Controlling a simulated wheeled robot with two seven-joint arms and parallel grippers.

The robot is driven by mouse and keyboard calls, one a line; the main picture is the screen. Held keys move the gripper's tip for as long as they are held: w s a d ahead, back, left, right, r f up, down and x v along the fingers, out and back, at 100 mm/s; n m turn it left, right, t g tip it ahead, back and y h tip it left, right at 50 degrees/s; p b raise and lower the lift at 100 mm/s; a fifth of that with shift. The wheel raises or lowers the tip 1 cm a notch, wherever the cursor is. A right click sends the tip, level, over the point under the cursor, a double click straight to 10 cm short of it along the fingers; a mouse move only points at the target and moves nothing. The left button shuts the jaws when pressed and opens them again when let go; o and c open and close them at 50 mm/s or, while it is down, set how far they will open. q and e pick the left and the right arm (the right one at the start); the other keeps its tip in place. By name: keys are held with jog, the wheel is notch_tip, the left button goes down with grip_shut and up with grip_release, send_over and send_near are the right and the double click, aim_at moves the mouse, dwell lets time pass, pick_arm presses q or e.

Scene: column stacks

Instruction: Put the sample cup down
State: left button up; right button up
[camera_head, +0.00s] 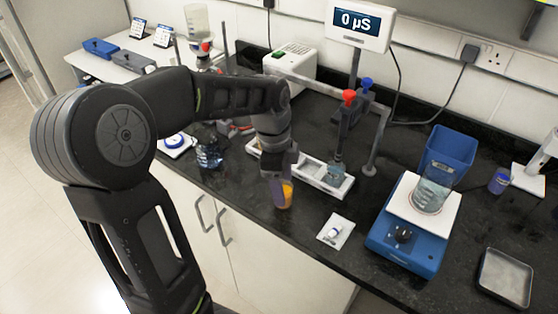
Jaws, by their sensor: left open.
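A small cup with orange content (284,196), which looks like the sample cup, stands upright on the black counter (260,235) near its front edge. My left gripper (280,178) points down at this cup from above. Its jaws are open, around or right beside the cup's upper part. The gripper hides the cup's top and left side, so I cannot tell whether a finger touches it. My right gripper is not in view.
A stand with red and blue probes (349,97) rises behind.

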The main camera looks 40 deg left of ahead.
pick_arm(q)
notch_tip(320, 180, up, 11)
jog(key=a, duration=0.1)
jog(key=shift+s+f, duration=0.2)
jog(key=shift+s, duration=0.1)
dwell(0.7)
